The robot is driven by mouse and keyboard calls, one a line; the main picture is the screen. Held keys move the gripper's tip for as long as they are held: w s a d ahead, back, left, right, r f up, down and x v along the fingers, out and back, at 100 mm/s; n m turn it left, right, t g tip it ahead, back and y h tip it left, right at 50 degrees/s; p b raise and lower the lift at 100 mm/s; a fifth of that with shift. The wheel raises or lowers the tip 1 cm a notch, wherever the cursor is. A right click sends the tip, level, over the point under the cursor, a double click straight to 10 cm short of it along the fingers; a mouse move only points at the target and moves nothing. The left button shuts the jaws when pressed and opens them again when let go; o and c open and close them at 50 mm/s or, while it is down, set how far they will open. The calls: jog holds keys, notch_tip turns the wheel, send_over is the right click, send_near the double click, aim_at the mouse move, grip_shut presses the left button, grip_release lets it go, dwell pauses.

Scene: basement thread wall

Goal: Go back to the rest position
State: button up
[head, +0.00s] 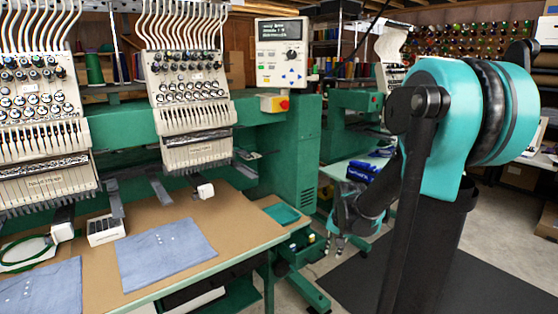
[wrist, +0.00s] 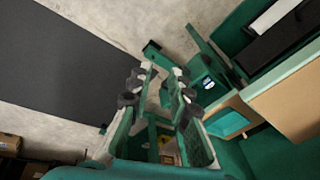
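My gripper (head: 340,246) hangs low beyond the right end of the brown-topped machine table, with its fingers pointing down toward the floor. In the wrist view my gripper (wrist: 163,68) shows its two fingers apart, with only floor and green machine frame seen between them. It holds nothing. My teal and black arm fills the right of the head view and hides part of the room behind it.
Green embroidery machines with white heads (head: 190,85) stand at left and centre. Blue cloth (head: 165,253) lies on the brown table (head: 240,222). A small teal tray (head: 282,213) is at its right end. A dark mat (wrist: 70,65) covers open floor.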

jog(key=s+f+n+t, duration=0.1)
jog(key=s+n, duration=0.4)
jog(key=s, duration=1.1)
jog(key=shift+d+f+n+h, duration=0.15)
jog(key=shift+f+n+h, duration=0.15)
jog(key=shift+f, duration=0.3)
